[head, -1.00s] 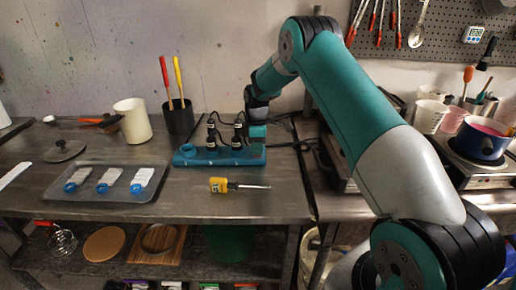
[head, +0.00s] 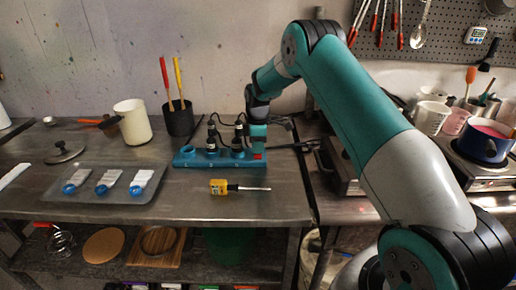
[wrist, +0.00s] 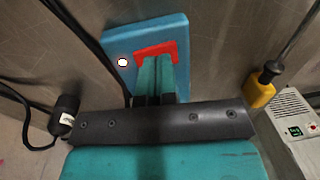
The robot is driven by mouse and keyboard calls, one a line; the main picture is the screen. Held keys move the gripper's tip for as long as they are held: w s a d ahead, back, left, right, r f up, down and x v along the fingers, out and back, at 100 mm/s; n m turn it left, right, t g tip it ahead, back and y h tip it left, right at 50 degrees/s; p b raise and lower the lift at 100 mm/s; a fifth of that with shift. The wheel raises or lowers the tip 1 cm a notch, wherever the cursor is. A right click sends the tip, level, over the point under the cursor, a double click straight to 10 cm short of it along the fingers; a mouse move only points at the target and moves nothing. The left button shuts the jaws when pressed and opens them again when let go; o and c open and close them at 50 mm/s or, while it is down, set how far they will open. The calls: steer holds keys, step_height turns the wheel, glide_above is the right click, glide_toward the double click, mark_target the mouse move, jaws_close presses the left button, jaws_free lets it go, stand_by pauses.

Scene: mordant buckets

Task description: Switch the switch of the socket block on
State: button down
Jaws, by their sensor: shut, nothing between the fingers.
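The blue socket block (head: 190,160) lies on the metal bench, with black plugs and cables on it. Its red switch (head: 258,156) is at the right end and also shows in the wrist view (wrist: 143,50), partly hidden by my fingers. A small round light (wrist: 122,62) beside the switch looks bright white with an orange rim. My gripper (head: 258,147) is shut and empty, right over the switch. In the wrist view its fingertips (wrist: 157,62) overlap the switch; I cannot tell whether they touch it.
A yellow-handled tool (head: 219,186) with a metal rod lies in front of the block. A dark pot (head: 179,118) with two sticks and a cream jug (head: 133,121) stand behind left. A grey tray (head: 106,195) with several items is at left. Cables run behind the block.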

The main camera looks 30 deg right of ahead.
mark_target(258, 157)
steer(key=r+p, duration=0.1)
steer(key=r, duration=0.1)
steer(key=r+p, duration=0.2)
steer(key=shift+s+a+r, duration=0.1)
steer(key=shift+s+r, duration=0.1)
steer(key=shift+r, duration=0.2)
step_height(258, 157, up, 9)
steer(key=s+b, duration=0.1)
steer(key=b, duration=0.1)
steer(key=shift+a+b, duration=0.35)
steer(key=shift+b, duration=0.05)
steer(key=shift+r, duration=0.1)
steer(key=s+a+r+m+t+y, duration=0.1)
steer(key=s+a+r, duration=0.3)
steer(key=s+a, duration=0.3)
steer(key=s+a+r+m, duration=0.1)
steer(key=s+a+r, duration=0.3)
steer(key=s+a, duration=0.25)
steer(key=s+a+m+y, duration=0.1)
steer(key=s+a, duration=0.4)
steer(key=s, duration=0.6)
steer(key=s+a+m+y, duration=0.1)
steer(key=s+a, duration=0.4)
steer(key=s, duration=0.7)
steer(key=shift+m+y, duration=0.3)
